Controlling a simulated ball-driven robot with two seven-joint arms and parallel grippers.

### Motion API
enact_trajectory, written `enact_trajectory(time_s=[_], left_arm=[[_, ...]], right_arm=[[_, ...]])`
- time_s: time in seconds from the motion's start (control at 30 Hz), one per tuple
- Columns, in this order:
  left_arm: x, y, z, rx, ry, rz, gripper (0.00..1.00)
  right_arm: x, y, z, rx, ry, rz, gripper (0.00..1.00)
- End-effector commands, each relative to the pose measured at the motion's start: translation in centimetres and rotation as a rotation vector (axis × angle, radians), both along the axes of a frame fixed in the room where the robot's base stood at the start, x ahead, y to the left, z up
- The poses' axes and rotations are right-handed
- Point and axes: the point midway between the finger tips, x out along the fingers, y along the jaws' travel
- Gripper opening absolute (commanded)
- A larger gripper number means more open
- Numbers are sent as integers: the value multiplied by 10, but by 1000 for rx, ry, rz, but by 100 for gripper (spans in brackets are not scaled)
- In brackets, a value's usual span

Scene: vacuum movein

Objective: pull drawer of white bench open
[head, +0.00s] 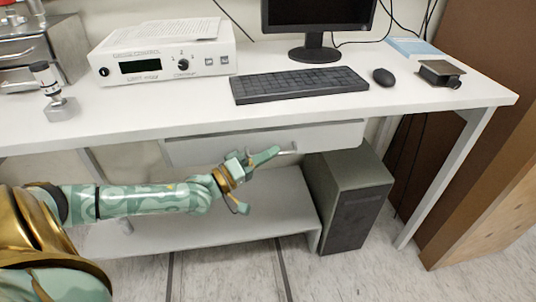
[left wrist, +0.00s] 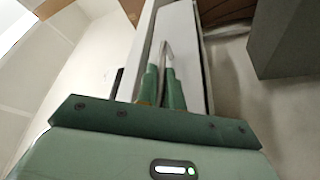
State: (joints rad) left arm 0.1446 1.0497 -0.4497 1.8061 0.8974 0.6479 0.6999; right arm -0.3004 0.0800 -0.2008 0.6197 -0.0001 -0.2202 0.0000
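The white bench (head: 150,112) spans the head view. Its drawer (head: 330,136) hangs under the top, with a light front and no clear gap showing above it. The drawer's thin metal handle (head: 288,152) sticks out at the front. My left gripper (head: 268,156) reaches it from the left, below the bench edge. In the left wrist view, the gripper's two green fingers (left wrist: 163,88) are close together, one on each side of the handle bar (left wrist: 165,52), and appear closed on it. The drawer front (left wrist: 186,50) fills the space behind them. My right gripper is not in view.
A dark computer tower (head: 345,195) stands on the floor right of the drawer. A low grey shelf (head: 270,205) lies beneath. The bench top holds a keyboard (head: 300,84), mouse (head: 383,77), monitor (head: 315,15) and white instrument (head: 160,55). A brown cabinet (head: 490,170) stands at right.

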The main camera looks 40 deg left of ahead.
Motion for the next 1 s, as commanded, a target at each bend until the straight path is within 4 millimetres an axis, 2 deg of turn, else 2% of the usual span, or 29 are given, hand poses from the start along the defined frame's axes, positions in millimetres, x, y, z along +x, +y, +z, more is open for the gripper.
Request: enact_trajectory(time_s=[0.17,0.37,0.7,1.0], left_arm=[[-6,-6,3,0,-1,-1,0],[-30,-34,9,-5,-1,0,0],[-98,-114,9,-6,0,0,0],[-146,-170,4,-3,0,0,0]], right_arm=[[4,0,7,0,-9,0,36],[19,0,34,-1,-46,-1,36],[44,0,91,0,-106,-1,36],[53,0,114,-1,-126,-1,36]])
